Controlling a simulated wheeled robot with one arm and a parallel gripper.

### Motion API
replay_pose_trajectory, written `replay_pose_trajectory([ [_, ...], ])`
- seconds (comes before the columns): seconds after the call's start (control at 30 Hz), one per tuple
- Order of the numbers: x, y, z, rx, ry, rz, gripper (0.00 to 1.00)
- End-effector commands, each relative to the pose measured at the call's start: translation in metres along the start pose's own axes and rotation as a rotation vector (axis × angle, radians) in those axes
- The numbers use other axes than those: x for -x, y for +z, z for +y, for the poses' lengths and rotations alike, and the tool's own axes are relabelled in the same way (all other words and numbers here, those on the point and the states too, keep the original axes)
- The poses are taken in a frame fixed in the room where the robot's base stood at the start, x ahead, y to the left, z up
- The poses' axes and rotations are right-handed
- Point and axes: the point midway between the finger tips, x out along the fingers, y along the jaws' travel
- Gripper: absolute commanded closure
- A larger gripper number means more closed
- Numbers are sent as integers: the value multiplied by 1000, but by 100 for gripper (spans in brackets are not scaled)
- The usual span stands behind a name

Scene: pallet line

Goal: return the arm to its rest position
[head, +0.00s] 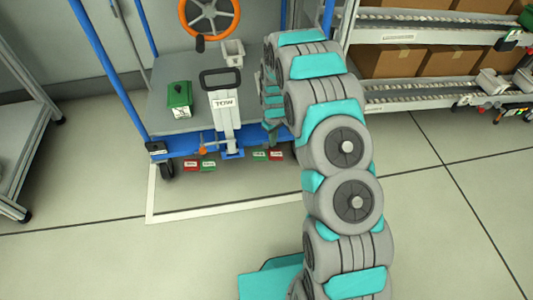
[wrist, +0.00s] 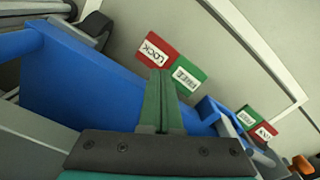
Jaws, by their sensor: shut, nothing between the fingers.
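My gripper (wrist: 161,78) shows in the wrist view with its two green fingers together and nothing between them. Its tips appear over or near a red LOCK label (wrist: 156,50) and a green FREE label (wrist: 186,75); I cannot tell whether they touch. A blue cart beam (wrist: 75,85) lies to the left of the fingers. In the head view my arm rises from the bottom, bends over and reaches down at the cart's right front corner. The gripper itself is mostly hidden there.
The blue-framed cart (head: 165,98) carries a green box (head: 179,97), a TOW handle (head: 222,105) and an orange wheel (head: 209,15). Red and green pedals (head: 191,166) sit low at its front. A shelf rack (head: 425,99) with cartons stands right. Floor in front is clear.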

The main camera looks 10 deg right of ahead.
Motion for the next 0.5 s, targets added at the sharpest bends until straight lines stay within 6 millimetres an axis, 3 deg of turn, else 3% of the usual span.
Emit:
replay_pose_trajectory([
  [0.2,16,0,0,0,-1,-1,100],
  [0.5,17,1,0,0,-1,-2,100],
])
